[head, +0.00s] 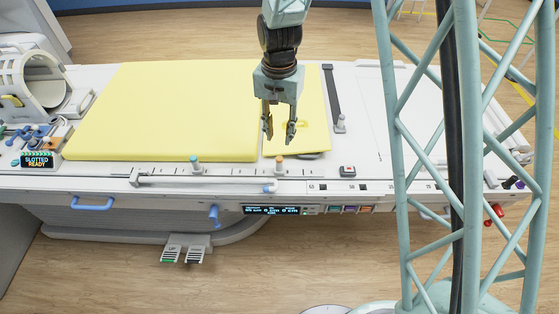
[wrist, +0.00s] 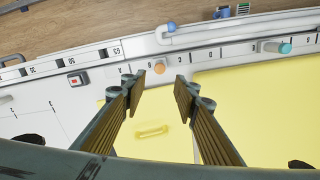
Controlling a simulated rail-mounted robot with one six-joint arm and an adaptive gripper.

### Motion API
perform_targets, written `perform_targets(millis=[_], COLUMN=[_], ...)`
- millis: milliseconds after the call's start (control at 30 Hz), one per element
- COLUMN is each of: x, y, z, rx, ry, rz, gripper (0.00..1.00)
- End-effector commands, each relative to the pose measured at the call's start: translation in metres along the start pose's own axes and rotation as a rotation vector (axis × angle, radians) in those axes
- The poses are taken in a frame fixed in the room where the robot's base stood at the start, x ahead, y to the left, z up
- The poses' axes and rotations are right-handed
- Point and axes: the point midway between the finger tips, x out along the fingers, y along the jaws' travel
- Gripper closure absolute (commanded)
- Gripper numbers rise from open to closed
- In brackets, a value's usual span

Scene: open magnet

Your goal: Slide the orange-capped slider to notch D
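The orange-capped slider (head: 279,162) stands on the white scale strip along the near edge of the table, just in front of the small yellow panel. In the wrist view its orange cap (wrist: 159,67) lies beyond the fingertips, roughly between them. My gripper (head: 279,134) is open and empty, above the small yellow panel and apart from the slider. Its two ribbed fingers (wrist: 158,88) stand apart in the wrist view. A teal-capped slider (head: 195,163) stands on the same strip farther left.
A large yellow pad (head: 165,110) lies left, beside a small yellow panel (head: 312,135) with a raised handle. A white bar with a blue end (head: 268,188) runs along the front edge. A red button (head: 347,169) sits right of the slider. A blue handle (head: 214,213) hangs below.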

Motion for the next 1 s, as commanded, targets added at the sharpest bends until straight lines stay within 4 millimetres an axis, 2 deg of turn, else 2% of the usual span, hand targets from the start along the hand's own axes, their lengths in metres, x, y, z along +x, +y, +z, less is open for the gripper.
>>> perform_targets(millis=[167,367,1000], x=[0.006,0.022,0.102], y=[0.000,0.000,0.001], z=[0.000,0.000,0.001], rx=[0.000,0.000,0.000], ry=[-0.001,-0.002,-0.002], rz=[0.001,0.001,0.001], gripper=[0.72,0.72,0.72])
